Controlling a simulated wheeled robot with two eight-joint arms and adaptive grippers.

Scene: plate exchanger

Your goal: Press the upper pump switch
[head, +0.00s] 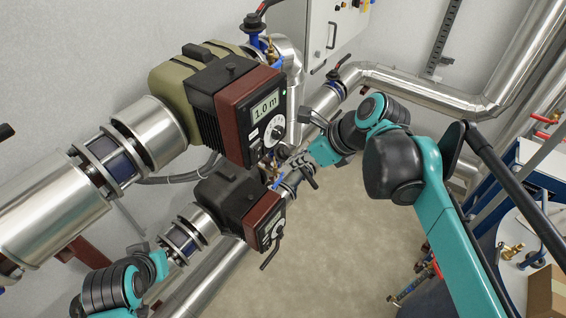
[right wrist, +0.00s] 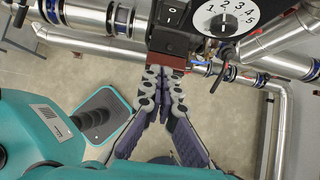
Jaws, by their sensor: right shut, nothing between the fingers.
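The upper pump (head: 228,80) has a dark red front with a lit "1.0 m" display and a white dial (head: 275,130). In the right wrist view a black rocker switch (right wrist: 173,14) marked with a line and a circle sits left of a white numbered dial (right wrist: 226,16). My right gripper (head: 294,168) is close below the upper pump's front. In the right wrist view its fingers (right wrist: 164,76) are together and empty, below the switch, near a dark red edge; contact cannot be told. My left gripper (head: 160,258) is at the lower left; its fingers are unclear.
The lower pump (head: 228,195) sits below, with a handle at its front. Silver pipes (head: 440,85) run behind and right, with a blue-handled valve near the upper pump. A blue-framed cart (head: 530,235) with brass fittings stands right. The floor between is clear.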

